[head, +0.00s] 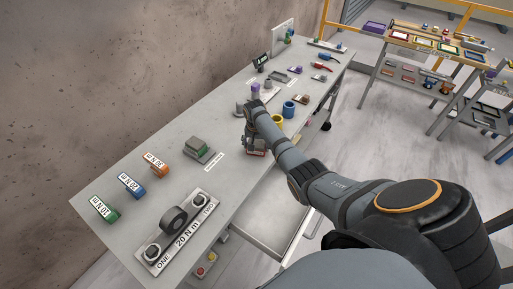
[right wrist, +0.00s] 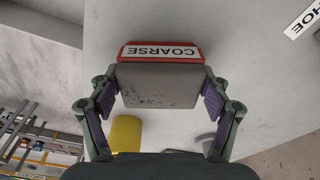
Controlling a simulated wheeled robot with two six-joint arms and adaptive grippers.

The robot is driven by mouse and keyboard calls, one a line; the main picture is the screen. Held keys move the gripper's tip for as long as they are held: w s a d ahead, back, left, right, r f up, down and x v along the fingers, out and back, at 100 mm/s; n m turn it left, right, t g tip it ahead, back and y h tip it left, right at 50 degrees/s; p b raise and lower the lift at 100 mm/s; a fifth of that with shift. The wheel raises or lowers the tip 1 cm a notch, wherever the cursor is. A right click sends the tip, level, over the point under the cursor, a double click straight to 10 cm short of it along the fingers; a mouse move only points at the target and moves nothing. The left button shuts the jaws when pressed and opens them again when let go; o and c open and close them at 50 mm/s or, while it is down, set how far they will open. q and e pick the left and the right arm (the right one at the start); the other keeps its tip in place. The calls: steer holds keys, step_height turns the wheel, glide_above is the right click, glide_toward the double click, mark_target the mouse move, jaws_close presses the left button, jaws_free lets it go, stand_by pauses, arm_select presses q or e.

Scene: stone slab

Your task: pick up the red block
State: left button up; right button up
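The red block (right wrist: 162,50) has a red end with a white label reading COARSE and a worn grey side. In the right wrist view it lies between the two fingers of my right gripper (right wrist: 160,90). The fingertips are close against both sides of the block, and I cannot tell whether they press on it. In the head view my right gripper (head: 252,136) points down over the front edge of the bench, and the red block (head: 256,152) shows just under it, partly hidden. My left gripper is not in view.
The grey bench (head: 150,205) runs along a wall. A yellow cup (head: 278,120) and a blue cup (head: 289,108) stand just beyond my gripper. Torque blocks and a fixture (head: 178,228) are nearer. A rack (head: 430,50) stands far right.

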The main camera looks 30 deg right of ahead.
steer(key=c, duration=0.8)
